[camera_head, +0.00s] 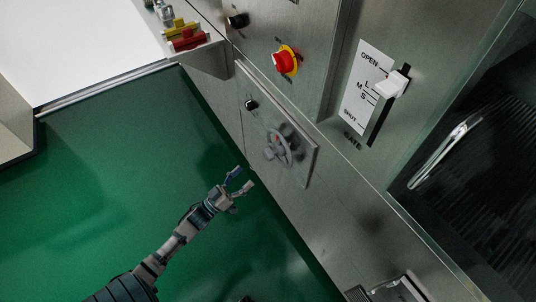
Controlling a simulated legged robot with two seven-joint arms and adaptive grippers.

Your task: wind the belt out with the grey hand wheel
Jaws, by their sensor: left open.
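The grey hand wheel (278,148) sits on a square plate (307,160) on the steel front of the machine, in the middle of the head view. My left arm comes in from the lower left. My left gripper (241,181) is open and empty, below and left of the wheel and apart from it. The dark ribbed belt (486,180) shows in the opening at the right, with a shiny metal piece (445,151) over it. My right gripper is not in view.
A red button on yellow (286,60) and a black knob (237,20) are above the wheel. A white gate lever (392,84) stands beside an OPEN to SHUT scale. Red and yellow valve handles (187,38) are at the top left. Green floor (110,160) is clear.

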